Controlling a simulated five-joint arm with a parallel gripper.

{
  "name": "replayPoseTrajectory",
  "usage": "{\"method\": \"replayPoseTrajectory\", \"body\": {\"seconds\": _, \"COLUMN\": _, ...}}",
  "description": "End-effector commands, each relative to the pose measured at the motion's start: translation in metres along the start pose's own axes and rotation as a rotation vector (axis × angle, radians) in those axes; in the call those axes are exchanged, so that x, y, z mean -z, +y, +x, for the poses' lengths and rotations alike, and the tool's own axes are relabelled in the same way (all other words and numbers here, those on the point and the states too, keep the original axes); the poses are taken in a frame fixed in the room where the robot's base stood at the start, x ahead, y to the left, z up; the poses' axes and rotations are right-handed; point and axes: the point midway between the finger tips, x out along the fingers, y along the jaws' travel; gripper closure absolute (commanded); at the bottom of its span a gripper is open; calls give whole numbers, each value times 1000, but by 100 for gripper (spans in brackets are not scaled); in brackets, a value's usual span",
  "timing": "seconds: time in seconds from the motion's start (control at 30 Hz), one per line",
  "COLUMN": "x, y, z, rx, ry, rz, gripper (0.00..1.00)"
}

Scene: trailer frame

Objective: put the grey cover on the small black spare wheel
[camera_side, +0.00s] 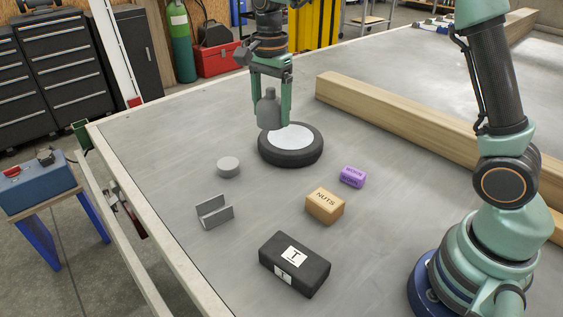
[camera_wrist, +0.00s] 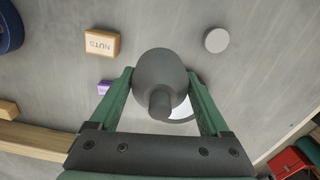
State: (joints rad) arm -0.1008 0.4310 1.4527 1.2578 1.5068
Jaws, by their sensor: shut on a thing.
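My gripper (camera_side: 269,123) is shut on the grey cover (camera_side: 268,107), a rounded, bottle-like piece with a narrow knob on top. It is upright between the two green fingers. In the wrist view the cover (camera_wrist: 160,75) fills the space between the fingers, knob towards the camera. The small black spare wheel (camera_side: 290,157) lies flat on the table with a pale disc on its upper face. The cover is at the wheel's back-left edge in the side view; I cannot tell whether they touch. In the wrist view the cover hides most of the wheel.
A grey disc (camera_side: 228,167), a grey angled bracket (camera_side: 214,211), a tan NUTS box (camera_side: 325,205), a purple block (camera_side: 353,177) and a black box (camera_side: 295,264) stand in front. A wooden beam (camera_side: 400,118) lies behind right. The table's left part is clear.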

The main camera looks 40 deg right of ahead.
Motion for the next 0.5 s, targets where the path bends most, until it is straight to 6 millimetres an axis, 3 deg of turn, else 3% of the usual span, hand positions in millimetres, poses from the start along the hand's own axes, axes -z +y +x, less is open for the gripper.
{"method": "replayPoseTrajectory", "body": {"seconds": 0.33, "x": 92, "y": -18, "z": -38, "rx": 1, "ry": 0, "rz": 120, "gripper": 73}}
{"method": "replayPoseTrajectory", "body": {"seconds": 0.5, "x": 124, "y": -17, "z": -50, "rx": 1, "ry": 0, "rz": 158, "gripper": 73}}
